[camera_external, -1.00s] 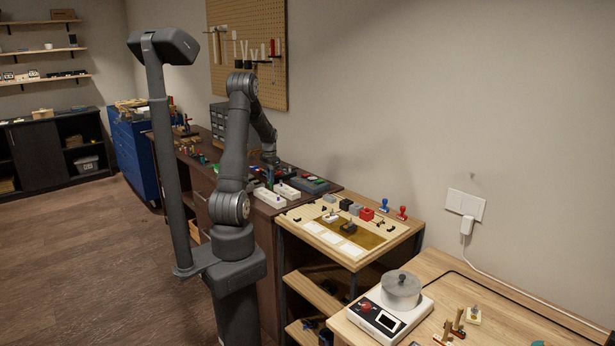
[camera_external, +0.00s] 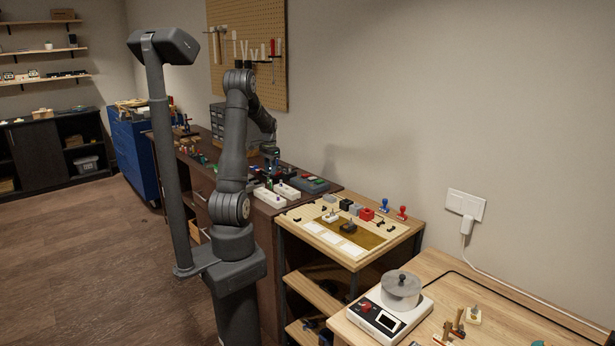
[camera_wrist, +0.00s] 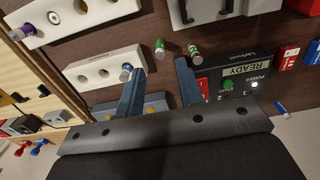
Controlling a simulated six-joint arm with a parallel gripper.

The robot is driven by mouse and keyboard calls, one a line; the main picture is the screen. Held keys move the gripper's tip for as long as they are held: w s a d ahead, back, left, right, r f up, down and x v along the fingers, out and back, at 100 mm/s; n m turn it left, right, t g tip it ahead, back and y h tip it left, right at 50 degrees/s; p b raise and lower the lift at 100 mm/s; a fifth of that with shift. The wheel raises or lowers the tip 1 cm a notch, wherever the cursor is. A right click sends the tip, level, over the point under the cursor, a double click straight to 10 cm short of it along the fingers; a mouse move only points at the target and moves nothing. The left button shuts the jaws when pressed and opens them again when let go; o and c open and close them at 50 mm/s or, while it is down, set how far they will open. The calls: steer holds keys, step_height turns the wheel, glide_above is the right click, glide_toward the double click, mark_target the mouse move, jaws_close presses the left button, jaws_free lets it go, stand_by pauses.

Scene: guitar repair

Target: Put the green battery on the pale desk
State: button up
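My gripper (camera_wrist: 160,67) is open and empty in the wrist view, its two dark fingers apart. A small green battery (camera_wrist: 160,48) with a pale end is on the dark workbench, just past the gap between the fingertips and not gripped. A second greenish cylinder (camera_wrist: 195,53) lies close to its right, near the right fingertip. In the external view my gripper (camera_external: 271,168) hangs above the dark workbench (camera_external: 263,204), and the small cylinders cannot be told apart there. The pale wood desk (camera_external: 478,283) is at front right, far from my gripper.
A white block with holes (camera_wrist: 100,74) lies beside the left finger, with a metal-topped cylinder (camera_wrist: 126,70) at its end. A black device with a READY display (camera_wrist: 238,73) is at right.

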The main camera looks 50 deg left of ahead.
step_height(320, 180, up, 6)
steer(key=shift+r, duration=0.15)
steer(key=shift+o, duration=0.5)
steer(key=shift+r, duration=0.5)
